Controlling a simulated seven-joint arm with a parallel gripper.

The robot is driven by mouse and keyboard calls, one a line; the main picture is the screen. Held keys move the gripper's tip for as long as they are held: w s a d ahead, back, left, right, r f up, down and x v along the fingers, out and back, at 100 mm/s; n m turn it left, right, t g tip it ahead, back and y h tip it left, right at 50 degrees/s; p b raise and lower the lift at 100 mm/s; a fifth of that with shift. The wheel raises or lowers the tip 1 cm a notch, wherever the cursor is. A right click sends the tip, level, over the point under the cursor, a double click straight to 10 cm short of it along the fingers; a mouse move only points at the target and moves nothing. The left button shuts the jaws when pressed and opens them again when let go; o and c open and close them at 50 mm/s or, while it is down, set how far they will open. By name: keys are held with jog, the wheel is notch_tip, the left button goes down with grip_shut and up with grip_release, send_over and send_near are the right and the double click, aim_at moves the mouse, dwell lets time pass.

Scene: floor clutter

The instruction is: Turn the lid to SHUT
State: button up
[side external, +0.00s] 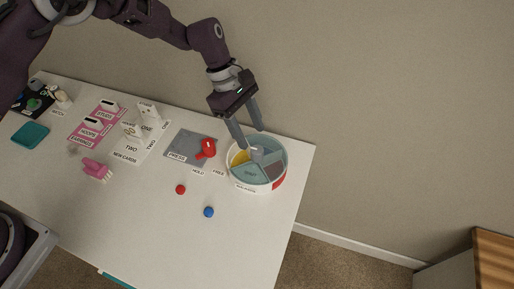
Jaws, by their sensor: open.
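A round container with a teal lid (251,174) stands near the right end of the white table. The lid has a raised knob (257,154) near its middle and a label that looks like START or SHUT, too small to read surely. A yellow section (240,157) shows at its left and a dark brownish section (274,168) at its right. The container's white wall (243,187) carries a red patch (279,182) and small lettering. My gripper (251,140) is open, pointing down, its two fingers just above or around the knob; I cannot tell whether they touch it.
A grey pad (185,147) with a red object (207,148) lies left of the container. A red ball (180,189) and a blue ball (208,212) lie in front. A pink hand-shaped item (96,170), cards (128,155) and a teal tray (30,135) are further left.

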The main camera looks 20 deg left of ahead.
aim_at(257, 149)
jog(key=x, duration=0.6)
jog(key=shift+f, duration=0.25)
jog(key=shift+c, duration=0.4)
grip_shut()
dwell(0.6)
